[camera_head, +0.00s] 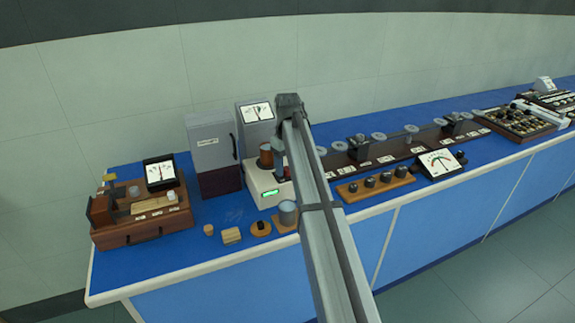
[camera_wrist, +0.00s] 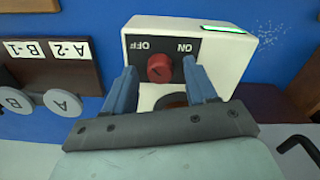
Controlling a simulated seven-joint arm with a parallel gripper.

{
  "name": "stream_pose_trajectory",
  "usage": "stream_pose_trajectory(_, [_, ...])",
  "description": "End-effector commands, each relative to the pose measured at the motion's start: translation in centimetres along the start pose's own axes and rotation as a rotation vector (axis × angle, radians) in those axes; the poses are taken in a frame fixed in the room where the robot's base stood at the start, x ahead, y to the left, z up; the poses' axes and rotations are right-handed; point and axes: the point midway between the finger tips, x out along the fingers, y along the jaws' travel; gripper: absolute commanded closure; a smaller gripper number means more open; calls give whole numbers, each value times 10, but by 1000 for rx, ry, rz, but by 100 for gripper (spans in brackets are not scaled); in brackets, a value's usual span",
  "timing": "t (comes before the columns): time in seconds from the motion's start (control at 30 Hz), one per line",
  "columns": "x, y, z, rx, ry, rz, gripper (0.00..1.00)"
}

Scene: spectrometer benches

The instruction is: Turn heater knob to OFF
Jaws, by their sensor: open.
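The heater is a cream box (camera_head: 256,186) with a green display, and it also shows in the wrist view (camera_wrist: 235,65). Its dark panel carries a red round knob (camera_wrist: 159,68) and OFF and ON labels, upside down in the wrist view. OFF is on the picture's left, ON on its right. My gripper (camera_wrist: 161,76) is open, with one blue finger on each side of the knob and a gap showing on both sides. Which label the knob points to cannot be told. In the head view my arm hides most of the panel.
A copper-brown cylinder (camera_head: 265,154) stands on the heater's top. A grey cup (camera_head: 288,213) and small wooden pieces (camera_head: 231,235) lie in front. A grey cabinet (camera_head: 213,142) stands behind left. A dark rail with discs (camera_head: 411,131) runs right.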

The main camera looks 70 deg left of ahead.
Motion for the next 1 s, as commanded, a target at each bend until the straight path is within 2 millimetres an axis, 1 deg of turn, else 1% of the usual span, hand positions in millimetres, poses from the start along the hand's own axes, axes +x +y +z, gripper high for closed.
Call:
stream_pose_trajectory(0.13, [-2, 0, 0, 0, 0, 0, 43])
stream_pose_trajectory(0.27, [-12, 0, 0, 0, 0, 0, 43])
stream_pose_trajectory(0.37, [-27, 0, -1, 0, 1, 1, 43])
stream_pose_trajectory(0.6, [-75, 1, -1, 0, 2, 1, 43])
stream_pose_trajectory(0.73, [-99, 1, -1, 0, 2, 1, 43])
stream_pose_trajectory(0.9, [-122, 0, -1, 0, 1, 1, 43])
stream_pose_trajectory(1.0, [-131, 0, -1, 0, 1, 0, 43])
